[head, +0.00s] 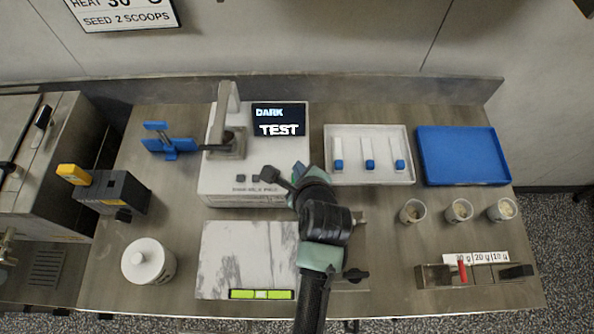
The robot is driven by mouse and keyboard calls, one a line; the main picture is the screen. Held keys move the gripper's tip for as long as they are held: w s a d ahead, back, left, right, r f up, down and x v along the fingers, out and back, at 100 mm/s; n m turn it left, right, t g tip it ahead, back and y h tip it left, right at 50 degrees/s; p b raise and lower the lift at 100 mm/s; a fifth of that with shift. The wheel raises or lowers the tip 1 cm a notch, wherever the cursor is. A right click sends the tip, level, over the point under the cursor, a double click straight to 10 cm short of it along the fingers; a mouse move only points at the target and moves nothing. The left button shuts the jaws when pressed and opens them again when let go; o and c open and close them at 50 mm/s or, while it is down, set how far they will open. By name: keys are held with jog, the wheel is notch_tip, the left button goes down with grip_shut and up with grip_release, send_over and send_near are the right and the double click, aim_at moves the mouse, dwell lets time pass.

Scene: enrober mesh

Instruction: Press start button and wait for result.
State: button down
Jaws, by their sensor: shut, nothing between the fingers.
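The white machine (215,187) stands at the middle of the bench. I cannot tell which button is start. A grey upright arm with a dark head (228,140) is on the machine's left part. My gripper (270,173) is shut and empty, over the front of the machine just right of the visible buttons. I cannot tell whether it touches the machine. My arm hides the machine's front right corner.
A marble slab (230,250) with a green level lies in front. A white lidded jar (148,262) and blue stand (170,146) are at left. A white tray (367,180), blue tray (463,177), several cups (413,211) and a weight holder (475,285) are at right.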

jog(key=shift+r+p, duration=1.5)
jog(key=shift+r, duration=0.2)
jog(key=shift+f, duration=0.1)
jog(key=w+r+n+t+h+b, duration=0.1)
jog(key=w+r+n+t, duration=0.3)
jog(key=r, duration=0.7)
jog(key=w+d+r+n+t+b, duration=0.15)
jog(key=r+n, duration=0.35)
jog(key=r, duration=0.6)
jog(key=w+r+n+t+h+b, duration=0.1)
jog(key=w+r+n+t, duration=0.3)
jog(key=r, duration=0.7)
jog(key=s+a+r+n+t+b, duration=0.1)
jog(key=s+r+n+t, duration=0.3)
jog(key=s+r, duration=0.4)
jog(key=s+a+r+n+t+b, duration=0.1)
jog(key=s+r+n+t, duration=0.4)
jog(key=r, duration=1.1)
jog(key=s+n, duration=0.2)
jog(key=shift+s+r+n+b, duration=0.3)
jog(key=shift+s+r, duration=0.05)
jog(key=shift+r, duration=0.05)
